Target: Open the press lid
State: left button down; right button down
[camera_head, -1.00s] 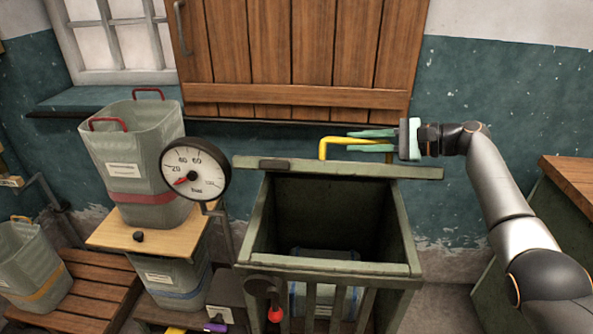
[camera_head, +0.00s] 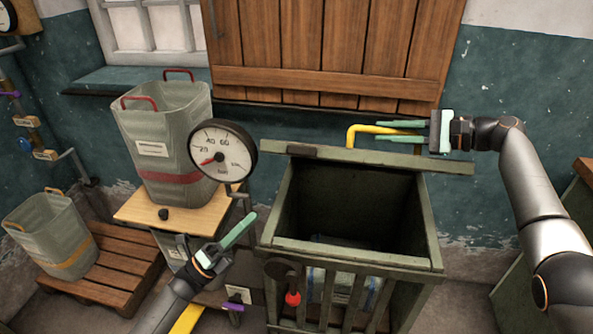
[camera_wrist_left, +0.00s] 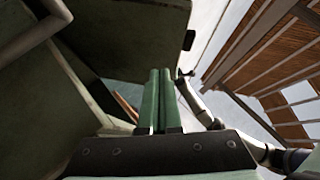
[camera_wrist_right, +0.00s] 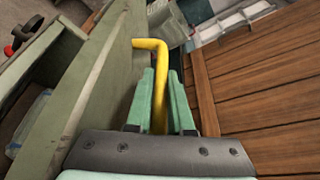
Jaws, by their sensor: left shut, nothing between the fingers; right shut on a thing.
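The press is a green box (camera_head: 360,256) with a slatted front, and its dark inside shows from above. Its lid (camera_head: 375,161) stands raised at the back edge, seen nearly edge-on. A yellow handle (camera_head: 351,134) sticks out behind the lid. My right gripper (camera_head: 380,130) is shut on this handle; the right wrist view also shows the yellow handle (camera_wrist_right: 150,44) between the fingers. My left gripper (camera_head: 252,215) is shut and empty, to the left of the box and in front of the gauge. Its closed fingers also show in the left wrist view (camera_wrist_left: 160,74).
A round pressure gauge (camera_head: 222,151) stands left of the box. A grey bin (camera_head: 163,135) with red handles stands on a wooden board behind it. Another bin (camera_head: 50,235) sits on a pallet. A red-tipped lever (camera_head: 292,298) is at the box front. Wooden shutters (camera_head: 330,50) are behind.

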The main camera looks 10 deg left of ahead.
jog(key=shift+w, duration=0.1)
pick_arm(q)
jog(key=w+d+r+m+g+h, duration=0.4)
jog(key=w+d+r+m, duration=0.1)
jog(key=d+r, duration=0.4)
jog(key=shift+w+d+r+m, duration=0.3)
jog(key=shift+r+m, duration=0.6)
jog(key=shift+r, duration=0.15)
